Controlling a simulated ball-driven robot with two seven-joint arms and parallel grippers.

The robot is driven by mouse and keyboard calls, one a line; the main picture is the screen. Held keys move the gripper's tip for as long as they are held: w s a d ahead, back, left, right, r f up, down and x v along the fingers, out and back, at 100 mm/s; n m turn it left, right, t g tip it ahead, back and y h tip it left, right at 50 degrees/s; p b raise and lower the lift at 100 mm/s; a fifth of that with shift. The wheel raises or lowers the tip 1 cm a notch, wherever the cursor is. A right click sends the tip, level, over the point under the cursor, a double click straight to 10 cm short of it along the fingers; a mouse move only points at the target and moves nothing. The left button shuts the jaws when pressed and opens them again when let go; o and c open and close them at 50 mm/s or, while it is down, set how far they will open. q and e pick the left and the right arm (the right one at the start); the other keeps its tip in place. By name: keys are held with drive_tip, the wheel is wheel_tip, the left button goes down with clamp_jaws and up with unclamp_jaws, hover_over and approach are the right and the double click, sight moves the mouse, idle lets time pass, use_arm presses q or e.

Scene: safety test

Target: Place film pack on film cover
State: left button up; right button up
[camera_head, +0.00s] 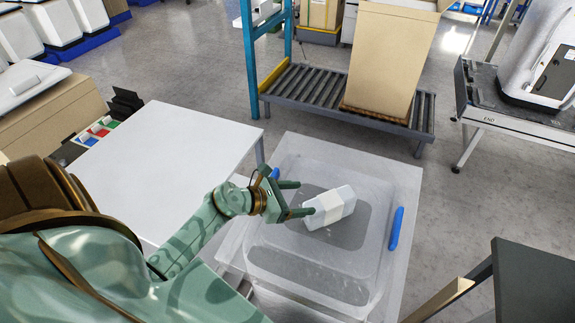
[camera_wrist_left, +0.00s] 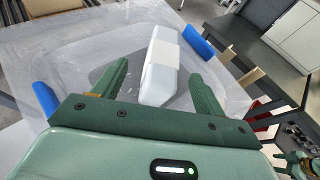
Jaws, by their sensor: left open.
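My left gripper (camera_head: 306,198) is open at the pack's left end. In the left wrist view the pack (camera_wrist_left: 164,65) stretches away beyond the two green fingers (camera_wrist_left: 160,75), with its near end between their tips. A gap shows at the left finger.
A white table (camera_head: 165,150) stands left of the tote. A roller conveyor (camera_head: 300,90) with a tall cardboard box (camera_head: 390,60) is behind. A dark table (camera_head: 535,280) is at the lower right. Open grey floor (camera_head: 455,200) lies right of the tote.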

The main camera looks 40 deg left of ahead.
use_arm(q)
drive_tip(key=shift+v, duration=1.85)
